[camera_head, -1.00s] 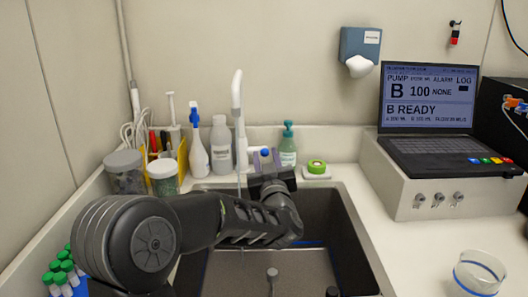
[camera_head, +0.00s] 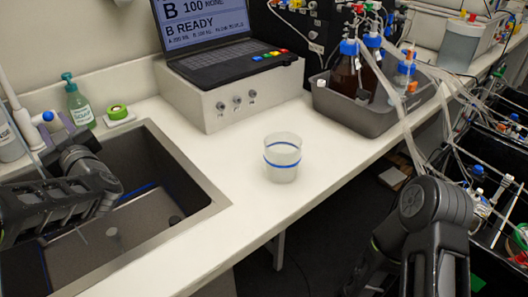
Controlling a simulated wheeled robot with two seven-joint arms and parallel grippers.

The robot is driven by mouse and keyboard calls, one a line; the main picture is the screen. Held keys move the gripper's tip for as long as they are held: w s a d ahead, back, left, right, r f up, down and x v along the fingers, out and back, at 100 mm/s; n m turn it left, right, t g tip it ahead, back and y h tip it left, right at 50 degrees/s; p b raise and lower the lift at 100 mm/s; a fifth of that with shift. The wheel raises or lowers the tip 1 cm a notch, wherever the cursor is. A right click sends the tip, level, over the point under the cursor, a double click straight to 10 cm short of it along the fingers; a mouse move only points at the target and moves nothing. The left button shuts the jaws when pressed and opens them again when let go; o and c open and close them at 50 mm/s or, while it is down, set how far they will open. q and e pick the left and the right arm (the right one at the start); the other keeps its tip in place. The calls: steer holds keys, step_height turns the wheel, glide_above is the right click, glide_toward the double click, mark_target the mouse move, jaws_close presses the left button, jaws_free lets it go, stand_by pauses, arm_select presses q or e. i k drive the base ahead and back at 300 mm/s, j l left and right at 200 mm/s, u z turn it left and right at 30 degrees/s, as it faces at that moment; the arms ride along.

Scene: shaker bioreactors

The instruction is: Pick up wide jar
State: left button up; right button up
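The wide jar (camera_head: 282,162) is most likely the clear, wide-mouthed vessel with a blue band, standing upright on the white counter in the middle of the head view. Nothing touches it. My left gripper (camera_head: 52,131) is at the far left, over the back of the sink and well away from the jar. Its fingers are small and partly hidden by its own body, so I cannot tell if they are open. My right arm shows at the lower right, but its gripper is not visible.
The sink (camera_head: 185,222) lies left of the jar. A laptop (camera_head: 222,55) sits on a white box (camera_head: 225,104) behind it. A grey tray (camera_head: 365,122) with brown bottles stands to the right. The counter around the jar is clear; its front edge is close.

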mark_target(283, 150)
steer(key=k+l+z, duration=0.75)
steer(key=z, duration=0.45)
